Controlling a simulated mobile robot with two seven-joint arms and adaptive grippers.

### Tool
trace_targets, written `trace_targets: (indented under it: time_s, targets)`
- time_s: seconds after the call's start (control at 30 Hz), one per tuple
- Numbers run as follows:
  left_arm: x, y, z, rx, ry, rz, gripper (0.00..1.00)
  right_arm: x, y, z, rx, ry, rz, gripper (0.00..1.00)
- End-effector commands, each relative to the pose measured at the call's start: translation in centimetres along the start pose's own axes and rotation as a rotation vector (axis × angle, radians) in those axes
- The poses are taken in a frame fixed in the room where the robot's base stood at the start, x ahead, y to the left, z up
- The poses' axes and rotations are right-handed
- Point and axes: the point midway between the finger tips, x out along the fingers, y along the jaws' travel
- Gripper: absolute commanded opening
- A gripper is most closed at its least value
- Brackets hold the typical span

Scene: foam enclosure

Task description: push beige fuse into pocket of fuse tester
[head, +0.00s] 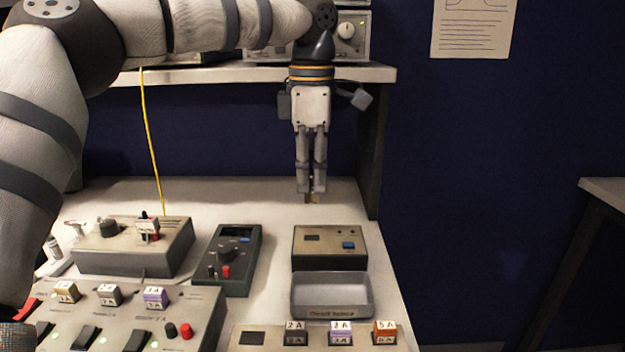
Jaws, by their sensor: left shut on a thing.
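My left gripper (311,190) points straight down with its fingers closed on a small beige piece, the beige fuse (313,198). Only the fuse's lower end shows below the fingertips; the fingers hide the rest. The fuse and tester are apart in the picture. My right gripper is not in view.
A grey tray (332,293) stands just in front of the tester. A handheld meter (235,255) is to its left. A fuse rack (268,338) with grey, purple and orange fuses lies in front. A switch panel (205,305) is at lower left. A shelf (270,73) stands behind.

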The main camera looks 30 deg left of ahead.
Motion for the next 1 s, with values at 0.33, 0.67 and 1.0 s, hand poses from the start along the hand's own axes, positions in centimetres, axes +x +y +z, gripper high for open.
trace_targets:
  time_s: [0.33,0.67,1.0]
  targets:
    - [1.7,-0.1,-0.1,0.000,0.000,0.001,0.00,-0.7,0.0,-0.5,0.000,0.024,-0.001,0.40]
    - [5.2,0.0,0.0,0.000,-0.001,0.001,0.00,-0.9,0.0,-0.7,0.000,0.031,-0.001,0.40]
    - [5.8,0.0,0.0,0.000,0.000,0.001,0.00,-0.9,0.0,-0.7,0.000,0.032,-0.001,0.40]
